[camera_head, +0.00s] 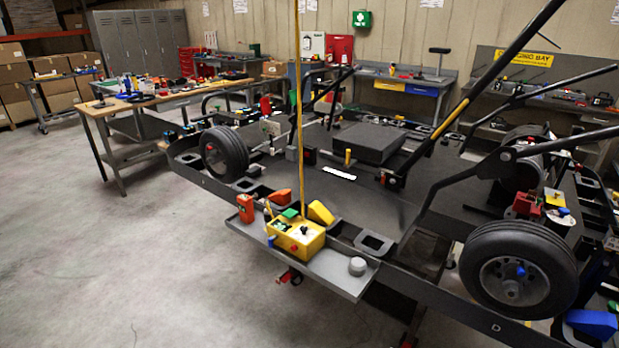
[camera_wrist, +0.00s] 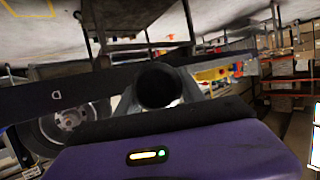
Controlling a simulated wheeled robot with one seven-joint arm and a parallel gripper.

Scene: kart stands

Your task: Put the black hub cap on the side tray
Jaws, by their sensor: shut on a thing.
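In the wrist view my gripper (camera_wrist: 160,98) has a purple body, and its fingers are shut on a round black thing, which I take to be the black hub cap (camera_wrist: 157,86). It shows as a dark disc or cup, and much of it is in shadow. My gripper is not visible in the head view. The side tray (camera_head: 333,270) is a grey shelf on the near side of the kart. The tray's right part has bare surface.
The kart's front-right wheel (camera_head: 513,270) stands right of the tray, and another wheel (camera_head: 224,152) is at left. Black bars (camera_head: 480,90) slant across the upper right. A wooden workbench (camera_head: 150,98) stands behind at left. The floor at lower left is clear.

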